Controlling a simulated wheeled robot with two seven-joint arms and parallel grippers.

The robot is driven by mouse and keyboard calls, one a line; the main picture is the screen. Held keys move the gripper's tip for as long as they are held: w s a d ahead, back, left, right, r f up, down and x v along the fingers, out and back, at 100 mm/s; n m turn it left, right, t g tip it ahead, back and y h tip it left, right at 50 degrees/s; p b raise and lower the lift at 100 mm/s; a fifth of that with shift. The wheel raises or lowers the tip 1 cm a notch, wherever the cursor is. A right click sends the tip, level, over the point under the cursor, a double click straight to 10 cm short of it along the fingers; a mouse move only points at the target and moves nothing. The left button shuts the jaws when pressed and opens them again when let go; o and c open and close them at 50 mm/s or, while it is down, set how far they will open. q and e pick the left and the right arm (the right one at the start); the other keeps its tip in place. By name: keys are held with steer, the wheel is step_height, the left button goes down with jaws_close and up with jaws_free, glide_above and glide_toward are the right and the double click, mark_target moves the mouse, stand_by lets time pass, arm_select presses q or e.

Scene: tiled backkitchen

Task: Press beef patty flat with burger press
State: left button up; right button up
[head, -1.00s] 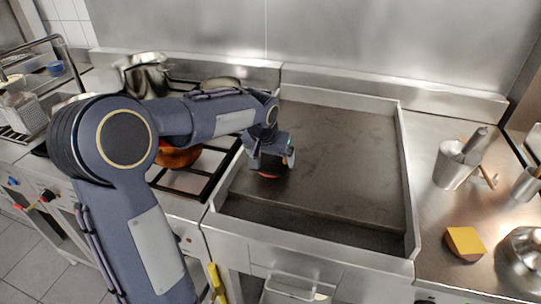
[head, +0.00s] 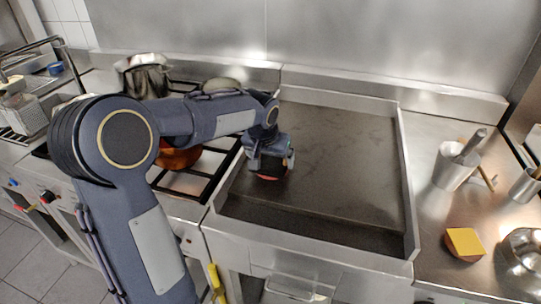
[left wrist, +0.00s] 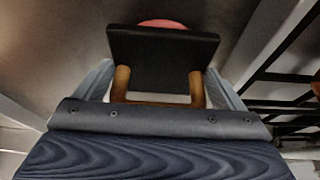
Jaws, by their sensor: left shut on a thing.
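The burger press (left wrist: 162,47) has a black plate and a wooden handle. My left gripper (head: 271,158) is shut on its handle, with one finger on each side in the left wrist view (left wrist: 160,88). The press is over the left part of the flat griddle (head: 340,150), and in the head view my gripper mostly hides it. The reddish beef patty (left wrist: 163,24) shows as a thin edge past the press plate; it also shows low under my gripper in the head view (head: 268,178). I cannot tell whether plate and patty touch. My right gripper is not in view.
The griddle has raised metal walls (head: 408,190); its middle and right are clear. Left of it are a stove with black grates, an orange pan (head: 180,156) and a steel pot (head: 145,78).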

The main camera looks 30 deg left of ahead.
arm_select(q)
steer(key=shift+w+r+p, duration=0.1)
steer(key=shift+r+p, duration=2.2)
steer(key=shift+r, duration=1.15)
